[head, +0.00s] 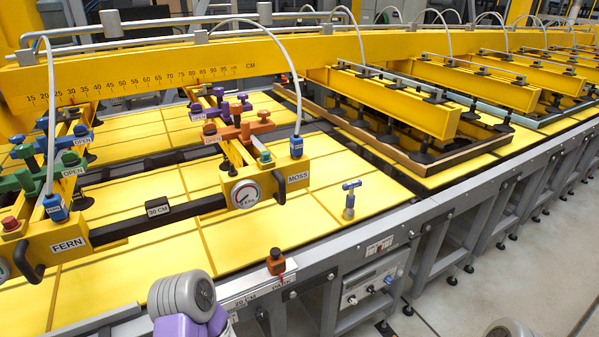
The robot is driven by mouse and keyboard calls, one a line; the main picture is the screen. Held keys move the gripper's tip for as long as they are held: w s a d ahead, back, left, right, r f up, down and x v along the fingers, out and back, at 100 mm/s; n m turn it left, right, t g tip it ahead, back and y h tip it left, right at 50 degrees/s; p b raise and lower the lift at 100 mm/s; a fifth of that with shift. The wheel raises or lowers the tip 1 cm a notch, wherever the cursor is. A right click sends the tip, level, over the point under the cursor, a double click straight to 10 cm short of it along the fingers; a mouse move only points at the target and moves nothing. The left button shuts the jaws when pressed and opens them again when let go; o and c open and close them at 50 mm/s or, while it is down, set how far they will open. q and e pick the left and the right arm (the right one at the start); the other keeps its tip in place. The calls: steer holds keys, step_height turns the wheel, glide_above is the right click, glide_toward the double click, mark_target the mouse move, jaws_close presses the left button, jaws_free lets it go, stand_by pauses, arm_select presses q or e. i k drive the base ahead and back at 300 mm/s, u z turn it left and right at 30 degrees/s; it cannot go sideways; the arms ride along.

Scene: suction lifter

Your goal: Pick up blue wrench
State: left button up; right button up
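A small blue T-shaped handle on a pale metal shaft, which looks like the blue wrench (350,198), stands upright near the front edge of the yellow panel table (370,228), right of the MOSS lifter head. What its lower end sits in is too small to tell. Neither of my grippers shows in the head view. Only rounded grey and purple parts, which look like my own arm links, show at the bottom edge, well apart from the wrench.
The yellow MOSS head (265,180) with its gauge and the FERN head (70,243) stand left of the wrench. An orange knob (275,262) sits on the front grey rail (330,250). A brown frame (440,160) under yellow beams lies behind right. Yellow panel around the wrench is clear.

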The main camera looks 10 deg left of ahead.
mark_target(348, 212)
steer(key=k, duration=1.3)
steer(key=z, duration=0.85)
steer(key=i, duration=1.15)
steer(key=z, duration=0.55)
steer(key=i, duration=1.75)
steer(key=u, duration=0.6)
